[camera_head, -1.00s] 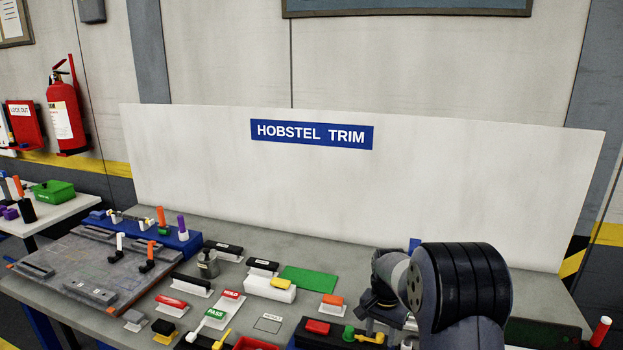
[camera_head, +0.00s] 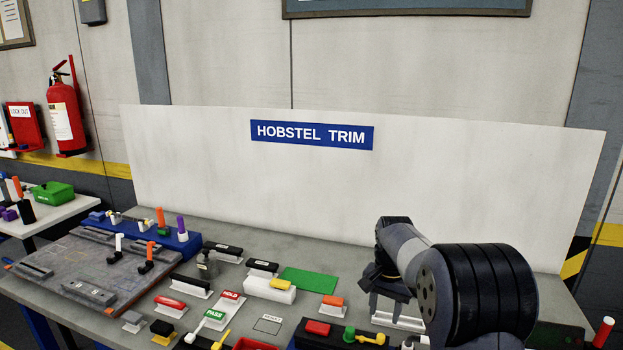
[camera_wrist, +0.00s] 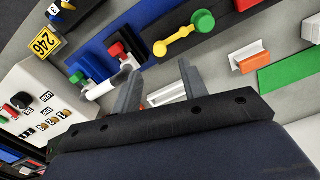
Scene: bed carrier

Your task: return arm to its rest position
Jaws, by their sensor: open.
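My arm reaches in from the lower right of the head view, with my gripper (camera_head: 388,292) pointing down over the right part of the grey workbench (camera_head: 225,318). In the wrist view, my gripper (camera_wrist: 160,84) has its two fingers spread apart and nothing is clamped between them. A white holder (camera_wrist: 165,93) lies beyond the gap between the fingers; it also shows on the bench below the gripper in the head view (camera_head: 400,322). My arm's links hide part of the bench's right side.
Near the gripper are a green mat (camera_head: 309,281), an orange block (camera_head: 332,300) and a yellow-and-green piece (camera_wrist: 185,35). A white control box (camera_wrist: 38,105) and a white-handled item (camera_wrist: 105,85) lie left in the wrist view. A white panel (camera_head: 480,190) stands behind the bench.

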